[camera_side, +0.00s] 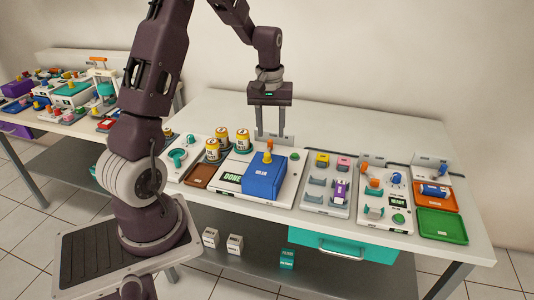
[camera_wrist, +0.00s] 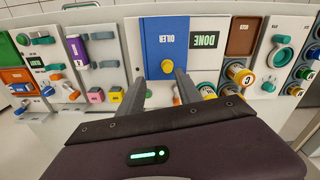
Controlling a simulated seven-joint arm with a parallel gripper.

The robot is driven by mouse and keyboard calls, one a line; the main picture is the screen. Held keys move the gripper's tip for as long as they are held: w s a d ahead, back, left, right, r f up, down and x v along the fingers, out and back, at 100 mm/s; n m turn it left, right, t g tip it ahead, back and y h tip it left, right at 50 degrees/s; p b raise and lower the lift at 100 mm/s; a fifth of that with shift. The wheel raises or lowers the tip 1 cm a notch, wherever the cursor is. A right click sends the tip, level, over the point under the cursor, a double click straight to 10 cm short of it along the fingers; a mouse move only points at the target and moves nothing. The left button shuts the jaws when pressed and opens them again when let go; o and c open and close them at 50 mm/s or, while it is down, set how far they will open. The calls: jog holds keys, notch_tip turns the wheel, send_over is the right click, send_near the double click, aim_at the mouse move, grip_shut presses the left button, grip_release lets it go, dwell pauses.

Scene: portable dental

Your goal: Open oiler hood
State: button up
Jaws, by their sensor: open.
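The oiler hood (camera_side: 262,184) is a blue box marked OILER with a yellow knob (camera_side: 268,158) on top, on the white station in the middle of the table. It looks closed in the side view. In the wrist view the blue hood (camera_wrist: 165,35) is at the top middle, with the yellow knob (camera_wrist: 167,67) near its lower edge. My gripper (camera_side: 270,137) is open and empty, fingers pointing down, above and behind the hood's back edge. In the wrist view my gripper's fingertips (camera_wrist: 160,75) lie on either side of the knob in the picture, apart from it.
A DONE display (camera_side: 232,177) is left of the hood. Several yellow-labelled cans (camera_side: 222,137) stand at the back left beside a brown tray (camera_side: 199,174). To the right are a rack with a purple piece (camera_side: 340,189), a READY panel (camera_side: 398,199) and a green tray (camera_side: 441,226).

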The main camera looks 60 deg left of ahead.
aim_at(267, 155)
jog(key=shift+n, duration=0.4)
jog(key=a+f, duration=0.2)
jog(key=f, duration=0.1)
jog(key=shift+f, duration=0.25)
notch_tip(267, 155, down, 6)
jog(key=shift+f, duration=0.25)
jog(key=shift+c, duration=0.2)
grip_shut()
dwell(0.3)
jog(key=shift+s, duration=0.1)
